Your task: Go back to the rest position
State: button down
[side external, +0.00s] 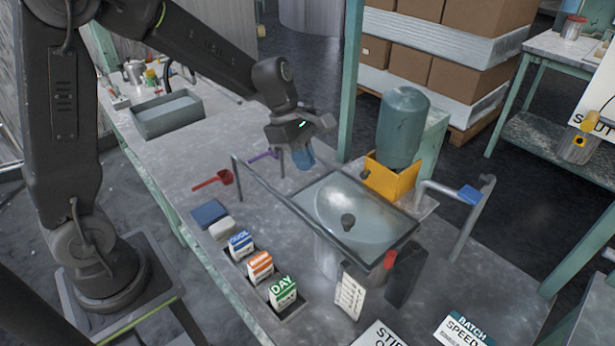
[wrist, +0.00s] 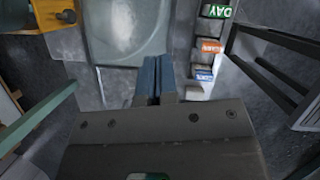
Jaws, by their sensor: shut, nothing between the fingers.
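My gripper (side external: 303,158) is above the far left corner of the glass-topped basin, with its blue fingers pointing down. In the wrist view the two blue fingers (wrist: 158,78) are pressed together with nothing between them. The glass-topped basin (side external: 360,215) stands clear of the fingers, and part of it also shows at the top of the wrist view (wrist: 125,30). No object is in my gripper.
Metal rails stand beside the basin. A green tank (side external: 403,127) on a yellow box (side external: 390,180) stands behind it. A red scoop (side external: 213,180), several labelled cartons (side external: 260,266) and a grey bin (side external: 168,115) are on the bench. Bench space left of my gripper is mostly clear.

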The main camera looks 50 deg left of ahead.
jog(key=s+r+m+t+y, duration=0.2)
jog(key=s+r+m, duration=0.3)
jog(key=s+m, duration=0.4)
jog(key=s+a+r+m+t+y, duration=0.1)
jog(key=s+r+m+t+y, duration=0.1)
jog(key=s+r+m, duration=0.4)
jog(key=s+m, duration=0.4)
jog(key=m, duration=0.1)
jog(key=shift+s+m, duration=0.15)
jog(key=shift+m, duration=0.15)
